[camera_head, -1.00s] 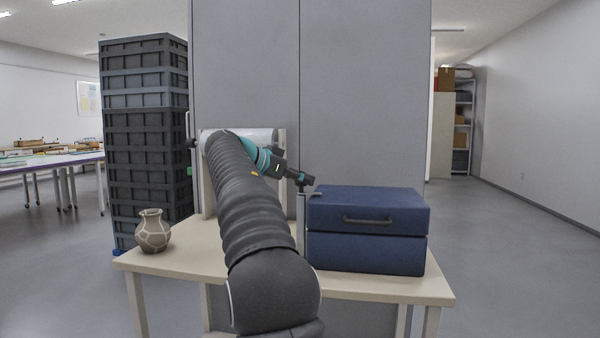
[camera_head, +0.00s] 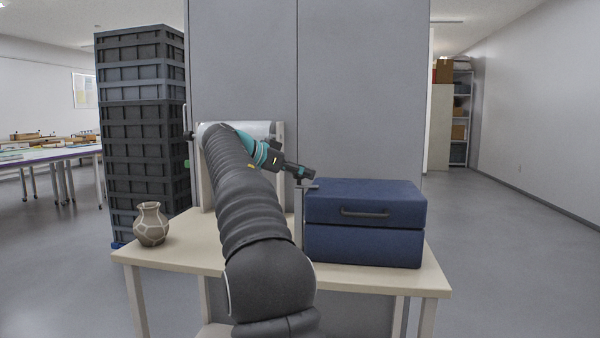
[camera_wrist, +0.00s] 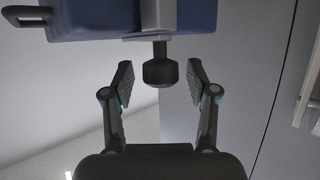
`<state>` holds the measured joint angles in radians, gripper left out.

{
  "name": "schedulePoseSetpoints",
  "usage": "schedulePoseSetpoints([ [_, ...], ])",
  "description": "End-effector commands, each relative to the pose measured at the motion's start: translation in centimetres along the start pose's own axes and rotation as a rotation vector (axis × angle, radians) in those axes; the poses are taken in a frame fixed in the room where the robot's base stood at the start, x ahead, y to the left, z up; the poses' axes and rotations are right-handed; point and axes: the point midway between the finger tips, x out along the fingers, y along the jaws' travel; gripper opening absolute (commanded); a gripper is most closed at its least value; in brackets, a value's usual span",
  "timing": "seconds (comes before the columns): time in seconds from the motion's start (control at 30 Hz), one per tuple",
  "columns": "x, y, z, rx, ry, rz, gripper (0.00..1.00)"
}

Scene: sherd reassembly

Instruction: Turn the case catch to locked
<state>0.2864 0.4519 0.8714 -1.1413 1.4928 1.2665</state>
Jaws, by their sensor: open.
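The blue case (camera_head: 363,245) sits shut on the table, its dark handle (camera_head: 365,213) facing me. In the wrist view the case (camera_wrist: 95,20) fills the top edge, with a grey bracket (camera_wrist: 159,18) against it. A dark knob (camera_wrist: 160,72) on a short stem sticks out from that bracket; it looks like the catch. My gripper (camera_wrist: 160,84) is open, its two fingers on either side of the knob with a gap to each. In the head view my gripper (camera_head: 306,174) is small and partly hidden at the case's left upper edge. The catch's setting cannot be read.
A patterned vase (camera_head: 151,225) stands at the left of the pale table (camera_head: 190,250). A thin grey post (camera_head: 298,215) rises just left of the case. A tall stack of dark crates (camera_head: 145,140) and grey panels (camera_head: 360,90) stand behind. The table's front left is clear.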

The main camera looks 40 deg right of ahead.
Motion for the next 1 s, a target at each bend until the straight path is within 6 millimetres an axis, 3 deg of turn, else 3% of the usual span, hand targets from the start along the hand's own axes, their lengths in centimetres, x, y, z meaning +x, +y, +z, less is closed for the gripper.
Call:
schedulePoseSetpoints([
  [0.17,-1.6,-0.1,0.0,0.000,0.001,-0.005,0.58],
  [0.5,-8.0,-0.1,0.1,0.000,0.000,-0.004,0.58],
  [0.7,-10.8,0.0,0.0,0.000,0.001,-0.001,0.58],
  [1.0,-11.9,0.1,0.0,0.000,0.000,0.001,0.58],
])
